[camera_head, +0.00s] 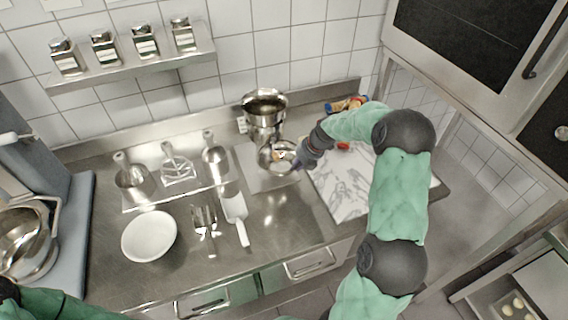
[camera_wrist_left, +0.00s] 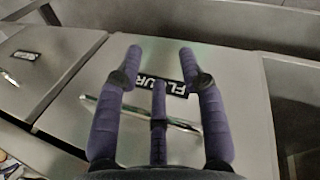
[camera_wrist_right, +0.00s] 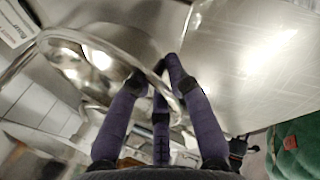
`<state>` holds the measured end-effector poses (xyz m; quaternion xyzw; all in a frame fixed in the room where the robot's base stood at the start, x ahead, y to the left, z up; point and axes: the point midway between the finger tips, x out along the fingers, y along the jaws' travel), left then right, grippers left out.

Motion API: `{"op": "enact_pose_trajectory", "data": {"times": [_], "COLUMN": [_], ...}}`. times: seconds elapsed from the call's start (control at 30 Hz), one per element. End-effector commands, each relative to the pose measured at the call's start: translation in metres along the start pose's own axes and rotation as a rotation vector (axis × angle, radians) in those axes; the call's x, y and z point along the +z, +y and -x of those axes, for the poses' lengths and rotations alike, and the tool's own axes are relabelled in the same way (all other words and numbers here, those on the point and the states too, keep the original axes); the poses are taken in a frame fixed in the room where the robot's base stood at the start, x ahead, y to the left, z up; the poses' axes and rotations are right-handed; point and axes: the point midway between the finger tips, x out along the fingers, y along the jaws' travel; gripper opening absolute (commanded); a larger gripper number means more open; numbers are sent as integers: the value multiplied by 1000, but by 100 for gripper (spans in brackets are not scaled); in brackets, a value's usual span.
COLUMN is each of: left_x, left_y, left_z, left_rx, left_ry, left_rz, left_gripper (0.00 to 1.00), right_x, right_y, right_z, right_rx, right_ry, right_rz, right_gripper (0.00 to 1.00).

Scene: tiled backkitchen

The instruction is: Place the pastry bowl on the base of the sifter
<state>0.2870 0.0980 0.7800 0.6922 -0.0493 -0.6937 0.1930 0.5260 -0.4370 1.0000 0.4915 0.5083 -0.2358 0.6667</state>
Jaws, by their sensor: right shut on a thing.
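The pastry bowl (camera_head: 270,165) is a small shiny metal bowl, below the funnel of the metal sifter (camera_head: 265,108) in the head view. It is over the flat metal base of the sifter (camera_head: 246,160); I cannot tell whether it touches. My right gripper (camera_head: 298,162) is shut on the bowl's right rim; its fingers (camera_wrist_right: 168,68) also grip the bowl (camera_wrist_right: 75,62) in the right wrist view. My left gripper (camera_wrist_left: 161,55) is open and empty in front of a drawer labelled FLOUR (camera_wrist_left: 150,85).
A marble board (camera_head: 345,188) lies right of the sifter. A white bowl (camera_head: 149,237), a scoop (camera_head: 234,207) and a tray of utensils (camera_head: 140,199) are on the left. A shelf with jars (camera_head: 130,70) is on the wall. The counter front is partly clear.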

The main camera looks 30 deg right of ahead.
Motion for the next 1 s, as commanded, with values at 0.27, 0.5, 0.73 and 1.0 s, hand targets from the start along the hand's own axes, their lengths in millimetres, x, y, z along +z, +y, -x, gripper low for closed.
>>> {"op": "enact_pose_trajectory", "data": {"times": [0.27, 0.5, 0.73, 1.0], "left_x": [0, 0, 0, 0], "left_y": [2, 2, 2, 2], "left_z": [5, 5, 4, 5], "left_rx": [0, 0, 0, 0], "left_ry": [0, 0, 0, 0], "left_rz": [0, 0, 0, 0], "left_gripper": [40, 40, 40, 40], "right_x": [0, 0, 0, 0], "right_y": [45, 46, 35, 34], "right_z": [-20, -31, -54, -55], "right_rx": [1, -1, -1, -1], "right_ry": [0, 1, 0, 1], "right_rz": [1, -2, -1, -1], "right_gripper": [0, 0, 0, 41]}}
